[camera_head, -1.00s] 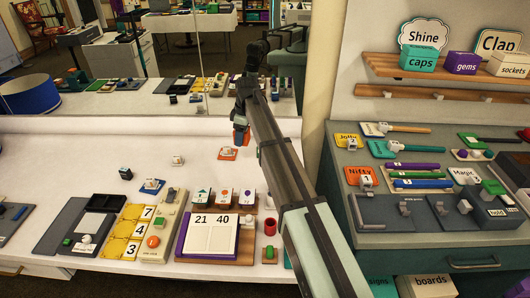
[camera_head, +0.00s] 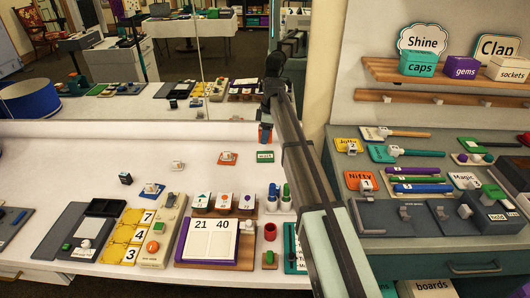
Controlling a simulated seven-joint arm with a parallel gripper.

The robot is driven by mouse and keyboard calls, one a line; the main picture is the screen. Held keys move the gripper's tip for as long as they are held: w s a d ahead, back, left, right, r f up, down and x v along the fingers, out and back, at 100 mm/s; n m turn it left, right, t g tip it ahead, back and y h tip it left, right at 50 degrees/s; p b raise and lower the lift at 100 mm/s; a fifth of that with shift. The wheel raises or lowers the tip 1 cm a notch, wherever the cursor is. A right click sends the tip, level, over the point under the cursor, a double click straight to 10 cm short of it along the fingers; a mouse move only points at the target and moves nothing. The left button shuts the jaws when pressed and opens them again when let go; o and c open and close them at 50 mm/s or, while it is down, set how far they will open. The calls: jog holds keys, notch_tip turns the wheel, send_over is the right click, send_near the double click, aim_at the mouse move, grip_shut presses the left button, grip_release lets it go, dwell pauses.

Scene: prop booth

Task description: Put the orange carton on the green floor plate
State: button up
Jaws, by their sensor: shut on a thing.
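The orange carton (camera_head: 265,136) is at the end of my gripper (camera_head: 266,124), over the back part of the white table. My gripper is shut on it; the fingers are small and dark, so the exact grip is hard to see. The green floor plate (camera_head: 265,157) is a small flat plate with a pale face and lettering. It lies just below the carton in the picture, left of my arm. A gap of white shows between the carton and the plate; the carton's exact height cannot be told.
An orange plate (camera_head: 228,157) with a small pale piece on it lies left of the green plate. A blue plate (camera_head: 152,190) is farther left. A purple-edged board (camera_head: 183,245) and a red cup (camera_head: 270,231) stand nearer. A mirror (camera_head: 170,60) rises behind the table.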

aim_at(264, 156)
notch_tip(264, 156, down, 8)
jog(key=shift+f, duration=0.1)
dwell(0.4)
jog(key=shift+f, duration=0.1)
jog(key=o, duration=1.1)
jog(key=r, duration=0.4)
jog(key=d+r, duration=0.1)
jog(key=r, duration=0.7)
jog(key=shift+d+r, duration=0.1)
jog(key=shift+d, duration=0.3)
